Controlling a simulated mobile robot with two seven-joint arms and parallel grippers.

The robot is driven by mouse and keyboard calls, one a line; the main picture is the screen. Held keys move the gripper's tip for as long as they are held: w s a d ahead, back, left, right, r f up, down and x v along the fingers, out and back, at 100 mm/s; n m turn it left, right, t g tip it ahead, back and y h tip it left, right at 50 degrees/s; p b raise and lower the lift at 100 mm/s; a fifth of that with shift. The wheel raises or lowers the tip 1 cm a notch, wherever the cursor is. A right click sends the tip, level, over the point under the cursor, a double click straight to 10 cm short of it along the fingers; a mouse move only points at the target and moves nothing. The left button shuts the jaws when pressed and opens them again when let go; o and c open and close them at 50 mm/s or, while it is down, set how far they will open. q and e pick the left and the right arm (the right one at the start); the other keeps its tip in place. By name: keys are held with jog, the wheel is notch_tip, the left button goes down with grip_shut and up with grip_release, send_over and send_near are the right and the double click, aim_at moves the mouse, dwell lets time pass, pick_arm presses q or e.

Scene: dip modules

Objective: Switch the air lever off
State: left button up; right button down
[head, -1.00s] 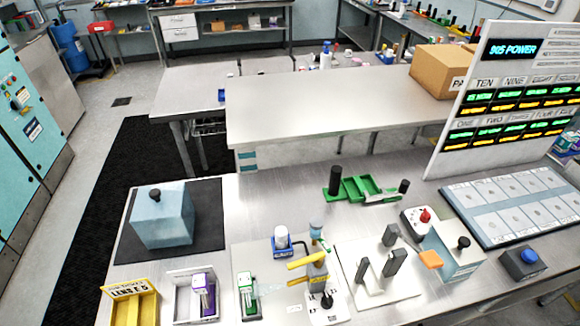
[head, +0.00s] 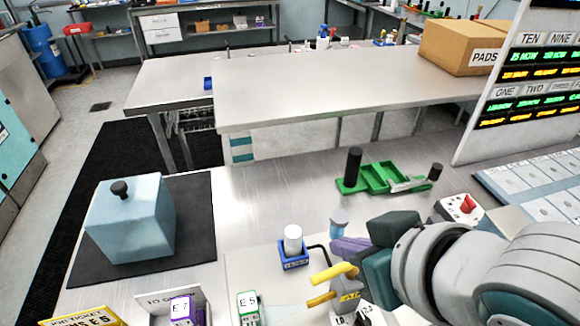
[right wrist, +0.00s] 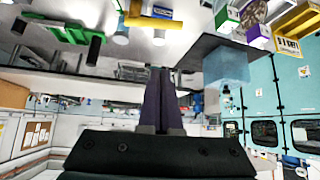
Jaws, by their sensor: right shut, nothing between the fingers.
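A yellow lever (head: 333,271) sticks out to the left from a small yellow-and-white station at the front of the bench. A second yellow piece (head: 321,299) lies just below it. My right gripper (head: 340,248) comes in from the right, its purple fingers together and empty, just above and behind the lever. I cannot tell whether they touch it. In the right wrist view, the shut fingers (right wrist: 165,85) point up the picture, and a yellow bar (right wrist: 155,20) shows beyond their tips. My right arm hides part of the station. My left gripper is not in view.
A blue holder (head: 293,259) with a white cup stands left of the gripper. A green tray (head: 380,178) lies behind it. A blue box (head: 130,220) sits on a dark mat at left. The bench between box and green tray is clear.

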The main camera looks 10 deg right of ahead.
aim_at(328, 270)
jog(key=shift+w+a+f, duration=0.1)
jog(key=shift+w+f, duration=0.35)
jog(key=shift+f, duration=0.9)
jog(key=shift+w+a+f, duration=0.1)
jog(key=shift+w+f, duration=0.4)
jog(key=shift+f, duration=0.85)
jog(key=shift+w+a+f, duration=0.1)
jog(key=shift+w+f, duration=0.35)
jog(key=shift+f, duration=0.9)
